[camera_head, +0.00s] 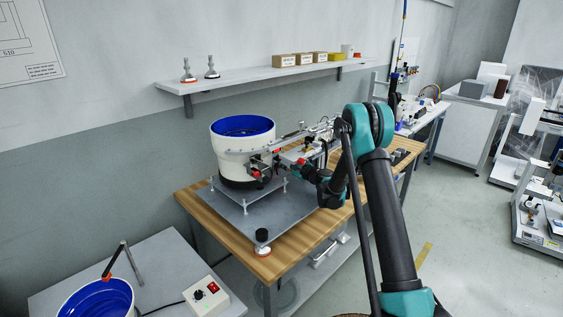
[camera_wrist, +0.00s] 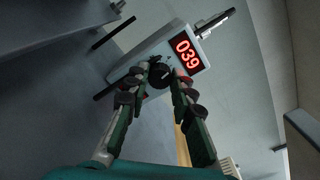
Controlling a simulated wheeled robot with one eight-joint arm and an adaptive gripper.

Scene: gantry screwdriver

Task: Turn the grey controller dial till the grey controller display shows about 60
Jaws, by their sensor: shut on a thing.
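The grey controller (camera_wrist: 150,52) shows in the wrist view as a pale box, tilted in the picture. Its display (camera_wrist: 187,54) reads 039 in red digits. The dark round dial (camera_wrist: 159,76) sits on the same face, beside the display. My gripper (camera_wrist: 161,73) has one fingertip on each side of the dial and is shut on it. The fingertips partly cover the dial's edges. In the head view I cannot make out the controller's face or my fingertips clearly among the machine parts and my arm.
A white feeder with a blue bowl (camera_head: 243,127) stands on a grey plate on the wooden table (camera_head: 200,208). Another control box with a black knob and red switch (camera_head: 206,297) lies at the lower left. A wall shelf (camera_head: 250,76) holds small boxes. Open floor lies to the right.

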